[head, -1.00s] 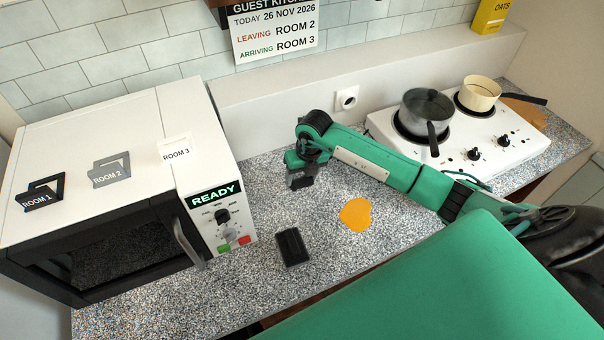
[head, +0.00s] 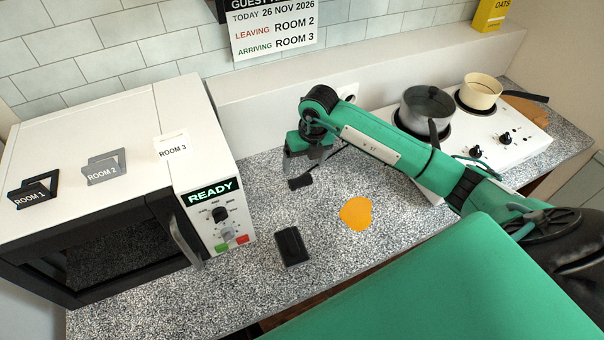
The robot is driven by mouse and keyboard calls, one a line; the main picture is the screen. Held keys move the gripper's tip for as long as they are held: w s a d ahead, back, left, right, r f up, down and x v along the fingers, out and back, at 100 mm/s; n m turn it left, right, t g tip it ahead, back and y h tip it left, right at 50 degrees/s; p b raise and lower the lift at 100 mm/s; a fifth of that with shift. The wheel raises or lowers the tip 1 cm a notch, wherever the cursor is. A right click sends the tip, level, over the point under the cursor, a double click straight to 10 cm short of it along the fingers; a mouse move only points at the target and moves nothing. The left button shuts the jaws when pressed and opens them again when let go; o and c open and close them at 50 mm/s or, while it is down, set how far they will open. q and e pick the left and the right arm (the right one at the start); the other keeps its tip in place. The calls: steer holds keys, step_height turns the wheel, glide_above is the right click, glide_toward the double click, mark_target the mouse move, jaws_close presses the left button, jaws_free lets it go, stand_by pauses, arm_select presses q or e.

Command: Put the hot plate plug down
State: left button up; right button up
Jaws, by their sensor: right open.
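The black hot plate plug (head: 300,182) lies on the speckled counter (head: 255,285), right of the microwave. A dark cord runs from it up to the right and passes behind my arm. My right gripper (head: 302,165) is open just above and behind the plug, and looks clear of it. The white hot plate (head: 480,150) stands at the right. The wall socket (head: 350,90) is mostly hidden by my right arm. My left gripper is out of view.
A microwave (head: 222,200) reading READY fills the left, with room tags on top. A black block (head: 291,246) and an orange flat piece (head: 356,213) lie on the counter. A dark pot (head: 426,108) and a cream pan (head: 480,92) sit on the hot plate.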

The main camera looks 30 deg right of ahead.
mark_target(308, 180)
step_height(308, 180, up, 6)
steer(key=b, duration=0.1)
steer(key=shift+s+d, duration=0.35)
stand_by(0.3)
